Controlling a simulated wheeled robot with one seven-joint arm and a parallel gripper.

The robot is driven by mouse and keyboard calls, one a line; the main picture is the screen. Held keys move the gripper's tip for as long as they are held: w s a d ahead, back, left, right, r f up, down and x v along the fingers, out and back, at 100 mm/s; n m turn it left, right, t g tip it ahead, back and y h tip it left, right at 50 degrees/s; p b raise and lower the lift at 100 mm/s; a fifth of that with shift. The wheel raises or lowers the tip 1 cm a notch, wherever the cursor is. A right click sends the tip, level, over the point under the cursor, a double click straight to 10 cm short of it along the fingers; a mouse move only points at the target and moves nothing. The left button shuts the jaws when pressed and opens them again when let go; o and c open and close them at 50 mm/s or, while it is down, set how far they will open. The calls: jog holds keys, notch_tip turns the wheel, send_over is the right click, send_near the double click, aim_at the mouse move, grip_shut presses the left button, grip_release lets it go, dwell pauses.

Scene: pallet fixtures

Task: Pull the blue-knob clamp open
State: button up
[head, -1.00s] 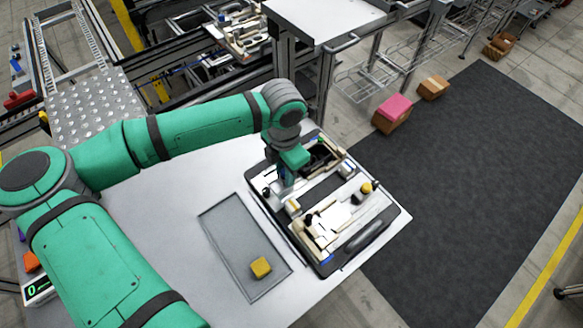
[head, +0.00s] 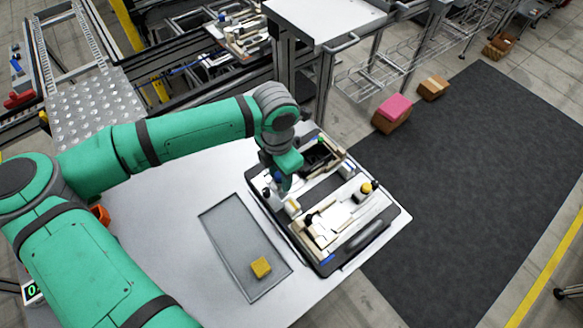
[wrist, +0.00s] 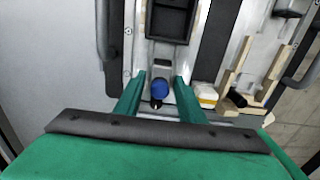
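The blue knob (wrist: 160,88) of the clamp shows in the wrist view, low in the middle, with a dark part just below it. My gripper (wrist: 159,80) is open, with one green finger on each side of the knob and a gap visible on both sides. I cannot tell how deep the fingers reach around it. In the head view my gripper (head: 284,184) is down at the left side of the pallet fixture (head: 352,248), and my wrist hides most of the clamp there.
The fixture also holds a yellow knob (head: 366,188), a green knob (head: 321,140), a dark pocket (wrist: 171,20) and a white block (wrist: 207,95). Bare table surrounds the tray.

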jog(key=shift+r, duration=4)
